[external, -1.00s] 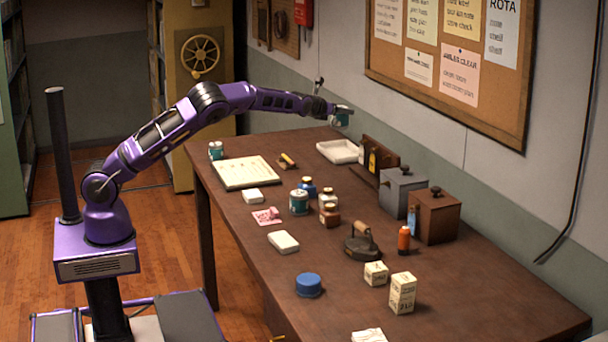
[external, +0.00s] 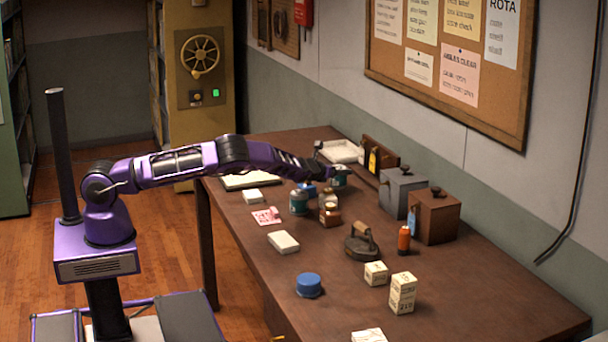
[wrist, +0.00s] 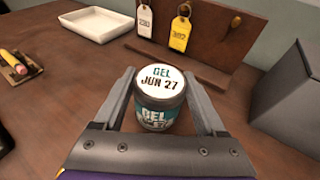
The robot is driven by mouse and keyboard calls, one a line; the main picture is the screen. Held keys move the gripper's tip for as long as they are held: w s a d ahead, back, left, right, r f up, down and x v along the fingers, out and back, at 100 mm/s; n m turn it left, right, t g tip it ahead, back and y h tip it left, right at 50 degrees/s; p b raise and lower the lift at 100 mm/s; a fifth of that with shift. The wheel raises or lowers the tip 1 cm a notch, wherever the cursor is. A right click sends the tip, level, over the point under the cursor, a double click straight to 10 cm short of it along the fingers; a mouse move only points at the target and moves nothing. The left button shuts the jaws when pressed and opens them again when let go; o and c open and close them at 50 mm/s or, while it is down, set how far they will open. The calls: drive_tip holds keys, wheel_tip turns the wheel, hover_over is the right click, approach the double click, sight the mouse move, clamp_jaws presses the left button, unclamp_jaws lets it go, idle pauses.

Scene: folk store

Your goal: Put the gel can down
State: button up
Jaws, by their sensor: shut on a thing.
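The gel can (wrist: 160,112) is a small teal jar with a white lid reading "GEL JUN 27". It stands upright between the two fingers of my gripper (wrist: 163,96), which is shut on it. In the external view the gel can (external: 340,180) is at my gripper (external: 334,174), low over the back part of the brown table (external: 250,245). I cannot tell whether its base touches the tabletop.
A wooden rack with key tags (wrist: 215,45) stands just behind the can, and a grey box (wrist: 285,95) is to its right. A white tray (wrist: 92,20) lies to the left. The front-left table is clearer.

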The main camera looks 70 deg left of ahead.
drive_tip(key=shift+f, duration=1.05)
drive_tip(key=shift+f, duration=0.1)
drive_tip(key=o, duration=1.5)
drive_tip(key=shift+c, duration=0.2)
drive_tip(key=shift+s+d, duration=0.1)
drive_tip(key=shift+s+d+r, duration=0.15)
drive_tip(key=shift+s+r, duration=0.15)
drive_tip(key=v, duration=1.1)
